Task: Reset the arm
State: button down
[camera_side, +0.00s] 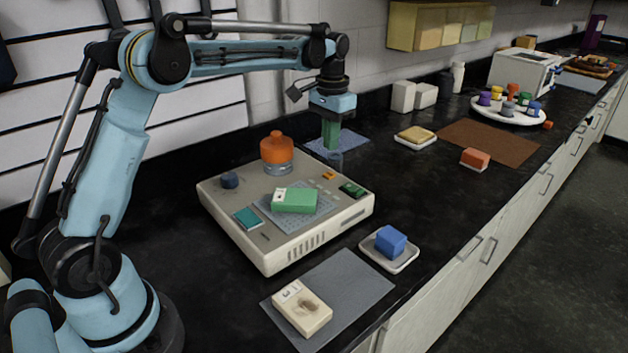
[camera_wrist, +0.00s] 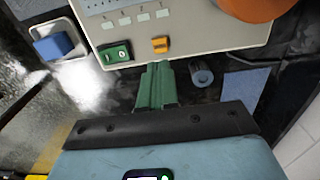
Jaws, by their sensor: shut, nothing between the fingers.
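My gripper (camera_side: 331,147) hangs pointing down beyond the back right corner of the beige machine (camera_side: 320,240). Its green fingers are shut and empty. They also show in the wrist view (camera_wrist: 158,70), pointing toward the machine's edge. A small blue-grey cylinder (camera_wrist: 201,76) stands on the counter beside the fingers, apart from them in the wrist view. In the side view it is mostly hidden below the fingertips. A green block (camera_side: 296,201) lies on the machine's top, with an orange-capped jar (camera_side: 277,150) behind it.
A blue cube (camera_side: 390,241) sits on a white dish (camera_side: 404,263) right of the machine. A pale block (camera_side: 301,308) lies on a grey mat (camera_side: 352,277) in front. A blue mat (camera_side: 350,141) lies near my gripper. A sponge (camera_side: 416,134) and an orange block (camera_side: 475,158) lie farther right.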

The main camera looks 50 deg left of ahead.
jog(key=shift+r, duration=0.1)
jog(key=s+d+r+t, duration=0.2)
jog(key=s+d, duration=0.1)
jog(key=s, duration=0.2)
jog(key=s+d+r+t, duration=0.2)
jog(key=s+d+r, duration=0.1)
jog(key=s, duration=0.2)
jog(key=s+d+f+t, duration=0.3)
jog(key=s+f, duration=0.2)
jog(key=s, duration=0.5)
jog(key=shift+s+f, duration=0.15)
jog(key=shift+s, duration=0.25)
jog(key=shift+d, duration=0.1)
dwell(0.6)
